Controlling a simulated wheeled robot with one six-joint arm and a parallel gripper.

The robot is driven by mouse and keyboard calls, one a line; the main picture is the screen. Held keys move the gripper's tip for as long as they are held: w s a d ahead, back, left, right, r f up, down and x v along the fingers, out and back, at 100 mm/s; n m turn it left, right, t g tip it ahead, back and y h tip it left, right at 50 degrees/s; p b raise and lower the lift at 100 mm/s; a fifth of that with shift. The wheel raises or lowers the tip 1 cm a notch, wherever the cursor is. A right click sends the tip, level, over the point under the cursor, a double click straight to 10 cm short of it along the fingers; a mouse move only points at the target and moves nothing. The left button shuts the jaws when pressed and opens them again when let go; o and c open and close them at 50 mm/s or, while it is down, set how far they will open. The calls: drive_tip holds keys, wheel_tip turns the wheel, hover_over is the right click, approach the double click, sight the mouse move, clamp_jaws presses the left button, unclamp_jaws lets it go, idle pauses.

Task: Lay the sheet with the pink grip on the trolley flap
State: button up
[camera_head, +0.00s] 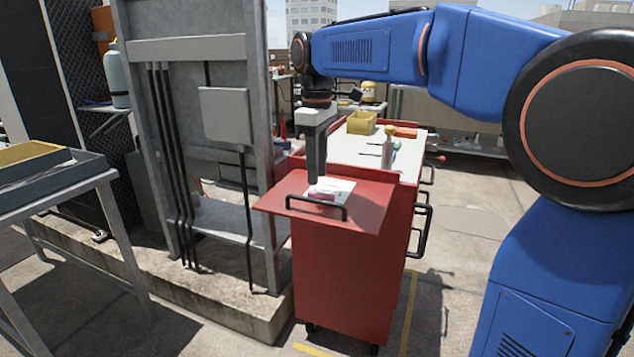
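The red trolley flap (371,208) juts out level from the near end of the red trolley (345,285). A small white sheet (343,186) lies on or just above the flap, near its middle; I cannot tell whether it touches all over. Its pink grip (322,197) shows at the sheet's near side, behind the flap's black handle. My gripper (316,181) points straight down over the sheet, its tips right by the pink grip. I see the fingers from the side, one overlapping the other, so their gap and any hold on the grip are hidden.
The trolley's pale top (350,150) holds a yellow bin (361,123), a bottle with a yellow top (388,147) and small tools. A grey metal frame with a box (226,117) stands close left of the flap. A grey table (60,185) is at far left.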

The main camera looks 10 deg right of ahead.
wheel_tip(320, 180, up, 8)
drive_tip(key=s+d+f+m, duration=0.1)
drive_tip(key=s+d+f, duration=0.1)
drive_tip(key=s, duration=0.3)
drive_tip(key=s+d+f+m+t, duration=0.1)
drive_tip(key=s+d+f+m, duration=0.1)
drive_tip(key=s+d+f, duration=0.1)
drive_tip(key=s+d+f+m+t, duration=0.1)
drive_tip(key=s+d+f+m, duration=0.1)
drive_tip(key=s+f, duration=0.3)
drive_tip(key=shift+s+d+f, duration=0.1)
drive_tip(key=shift+s+d, duration=0.1)
drive_tip(key=shift+s, duration=0.4)
drive_tip(key=shift+s+d, duration=0.2)
drive_tip(key=shift+s, duration=0.4)
drive_tip(key=s+d+f+m+t, duration=0.2)
drive_tip(key=s+d+f+m, duration=0.2)
drive_tip(key=s+f, duration=0.9)
wheel_tip(320, 180, down, 3)
drive_tip(key=shift+s+f+m+t, duration=0.2)
drive_tip(key=shift+s+m+t, duration=0.2)
drive_tip(key=shift+m, duration=0.5)
